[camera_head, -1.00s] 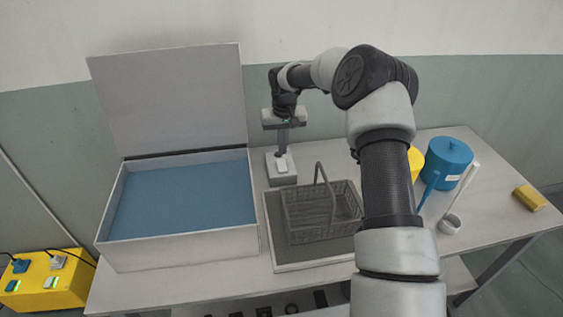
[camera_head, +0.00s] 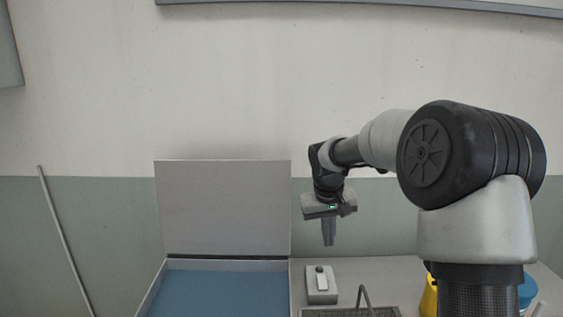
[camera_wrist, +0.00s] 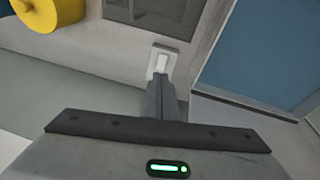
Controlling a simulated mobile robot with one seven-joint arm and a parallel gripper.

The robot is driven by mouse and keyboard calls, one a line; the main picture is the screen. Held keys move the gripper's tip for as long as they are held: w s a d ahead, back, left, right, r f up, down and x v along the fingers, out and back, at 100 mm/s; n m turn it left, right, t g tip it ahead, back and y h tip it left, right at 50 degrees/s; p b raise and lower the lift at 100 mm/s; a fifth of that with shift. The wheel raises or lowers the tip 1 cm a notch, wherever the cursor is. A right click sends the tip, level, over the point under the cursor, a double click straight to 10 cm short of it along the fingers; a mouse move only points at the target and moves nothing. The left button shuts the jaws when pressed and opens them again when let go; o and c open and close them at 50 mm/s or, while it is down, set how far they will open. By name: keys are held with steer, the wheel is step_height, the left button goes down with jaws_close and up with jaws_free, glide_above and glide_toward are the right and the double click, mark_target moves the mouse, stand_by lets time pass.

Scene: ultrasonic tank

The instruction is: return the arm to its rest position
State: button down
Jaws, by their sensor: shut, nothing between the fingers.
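My gripper (camera_head: 328,243) points down with its fingers together and nothing between them. In the head view it hangs in front of the wall, above a small grey box with a white switch (camera_head: 321,285). A gap shows between the fingertips and the box.
The tank (camera_head: 152,291) stands left of the switch box, its lid (camera_head: 222,208) raised and blue inside. The basket handle (camera_head: 365,297) rises at the bottom edge. A yellow container (camera_head: 428,298) and a blue one (camera_head: 528,290) stand partly behind my arm. The air above is clear.

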steer(key=s+d+r+t+p, duration=0.1)
steer(key=s+r, duration=1.2)
steer(key=s, duration=0.3)
steer(key=s+m+t+y+p, duration=0.1)
steer(key=s+t, duration=0.1)
steer(key=s, duration=1.5)
steer(key=shift+s+p, duration=0.3)
steer(key=shift+s, duration=0.1)
steer(key=shift+r, duration=0.1)
